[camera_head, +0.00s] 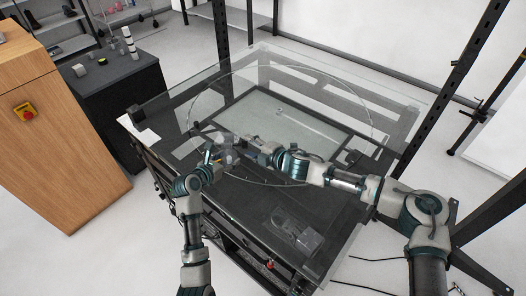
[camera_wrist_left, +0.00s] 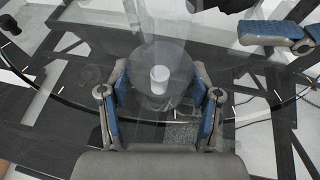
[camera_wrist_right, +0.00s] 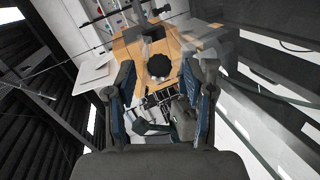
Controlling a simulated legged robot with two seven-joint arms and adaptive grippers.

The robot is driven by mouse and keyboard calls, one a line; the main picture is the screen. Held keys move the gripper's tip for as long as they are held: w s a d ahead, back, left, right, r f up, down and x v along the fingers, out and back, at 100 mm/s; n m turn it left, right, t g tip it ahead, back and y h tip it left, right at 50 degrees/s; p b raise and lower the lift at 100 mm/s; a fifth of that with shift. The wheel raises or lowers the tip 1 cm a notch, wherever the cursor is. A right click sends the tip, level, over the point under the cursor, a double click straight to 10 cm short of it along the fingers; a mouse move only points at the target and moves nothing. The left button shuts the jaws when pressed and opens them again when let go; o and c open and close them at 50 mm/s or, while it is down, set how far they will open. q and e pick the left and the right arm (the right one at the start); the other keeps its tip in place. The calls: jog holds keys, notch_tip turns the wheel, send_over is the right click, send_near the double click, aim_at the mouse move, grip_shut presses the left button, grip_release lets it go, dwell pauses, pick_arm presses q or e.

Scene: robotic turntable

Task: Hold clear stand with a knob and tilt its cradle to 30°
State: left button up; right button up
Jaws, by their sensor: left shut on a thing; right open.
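The clear stand (camera_head: 229,156) is on the glass-topped table, small and partly hidden by my grippers. My left gripper (camera_head: 215,153) is shut on it from the near left side. In the left wrist view, the stand's see-through round plate (camera_wrist_left: 150,52) and a pale cylinder (camera_wrist_left: 160,78) lie between the left fingers. My right gripper (camera_head: 252,146) is open at the stand's right. In the right wrist view, the black round knob (camera_wrist_right: 159,66) lies between the open fingertips; contact cannot be told. The cradle's tilt angle cannot be read.
The glass turntable top (camera_head: 330,92) is mostly clear beyond the stand. A small clear-grey device (camera_head: 297,232) is at the table's near edge. A wooden cabinet (camera_head: 60,140) and dark cabinet (camera_head: 112,95) stand left. Black posts rise behind and at right.

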pick_arm(q)
jog(key=shift+s+f, duration=0.1)
jog(key=shift+f, duration=0.25)
pick_arm(e)
jog(key=v, duration=0.9)
jog(key=shift+s, duration=0.1)
pick_arm(q)
jog(key=o, duration=1.4)
jog(key=shift+o, duration=0.5)
jog(key=shift+r, duration=0.15)
pick_arm(e)
jog(key=shift+d, duration=0.1)
pick_arm(q)
jog(key=shift+r, duration=0.1)
